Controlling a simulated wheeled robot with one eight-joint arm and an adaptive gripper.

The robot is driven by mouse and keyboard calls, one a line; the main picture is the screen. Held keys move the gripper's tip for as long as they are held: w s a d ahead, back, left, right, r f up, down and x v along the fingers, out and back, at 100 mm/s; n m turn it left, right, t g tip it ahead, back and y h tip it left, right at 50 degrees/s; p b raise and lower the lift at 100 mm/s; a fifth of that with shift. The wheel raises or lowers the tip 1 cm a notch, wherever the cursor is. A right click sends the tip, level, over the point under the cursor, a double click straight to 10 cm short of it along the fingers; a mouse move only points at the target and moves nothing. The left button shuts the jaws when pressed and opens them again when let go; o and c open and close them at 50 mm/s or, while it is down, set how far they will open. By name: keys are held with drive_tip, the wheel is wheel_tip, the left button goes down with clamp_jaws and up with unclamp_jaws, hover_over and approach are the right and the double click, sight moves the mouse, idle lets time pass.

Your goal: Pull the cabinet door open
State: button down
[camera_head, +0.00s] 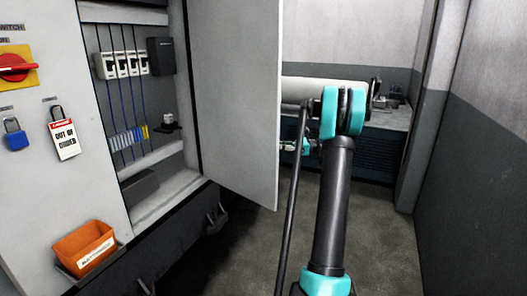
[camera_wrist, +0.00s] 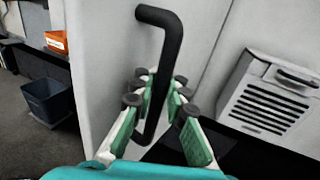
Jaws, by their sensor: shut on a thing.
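The cabinet door (camera_head: 238,95) is a plain light-grey panel. It stands swung open from the cabinet (camera_head: 145,100), whose inside shows to its left. In the wrist view the door (camera_wrist: 100,65) fills the middle and carries a black bent bar handle (camera_wrist: 173,45). My gripper (camera_wrist: 160,88) has its green-padded fingers on both sides of the handle's upright bar and is shut on it. In the head view my gripper (camera_head: 290,146) shows only in part, at the door's right edge; the handle is hidden there.
The cabinet front on the left has a red rotary switch (camera_head: 14,67), a blue padlock (camera_head: 16,137), a tag (camera_head: 64,138) and an orange bin (camera_head: 85,246). A bench with a machine (camera_head: 390,112) stands behind my arm. Grey floor (camera_head: 385,250) lies clear before the right wall.

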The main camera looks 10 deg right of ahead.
drive_tip(key=w+d+n+g, duration=0.3)
drive_tip(key=w+d+g, duration=0.1)
drive_tip(key=w+d, duration=0.4)
drive_tip(key=shift+w+d+g+y, duration=0.3)
drive_tip(key=shift+w+d+y, duration=0.1)
drive_tip(key=shift+w, duration=0.65)
drive_tip(key=c, duration=1.7)
unclamp_jaws()
drive_tip(key=shift+c, duration=0.2)
drive_tip(key=shift+o, duration=0.9)
drive_tip(key=shift+a, duration=0.1)
drive_tip(key=shift+w, duration=0.1)
